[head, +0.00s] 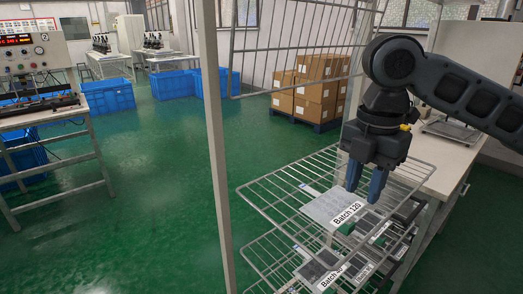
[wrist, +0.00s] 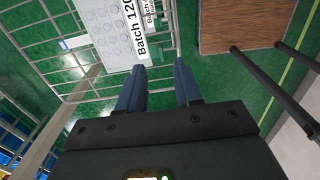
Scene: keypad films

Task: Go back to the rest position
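My gripper (head: 366,183) hangs pointing down over the top wire shelf (head: 262,192) of a rack, at the right of the head view. Its two blue fingers are apart, with nothing seen between them; the wrist view also shows the open gripper (wrist: 160,80). A pale keypad film labelled "Batch 120" (head: 325,207) lies on the top shelf, just left of and in front of the fingers. In the wrist view the film (wrist: 110,32) lies beyond the fingertips, toward the top. I cannot tell whether the fingers touch it.
More labelled films (head: 318,270) lie on the lower wire shelf. A rack post (head: 213,130) stands left of my arm, and a raised wire panel (head: 290,45) is behind. A white workbench (head: 435,165) adjoins on the right. Cartons (head: 315,88) stand farther back.

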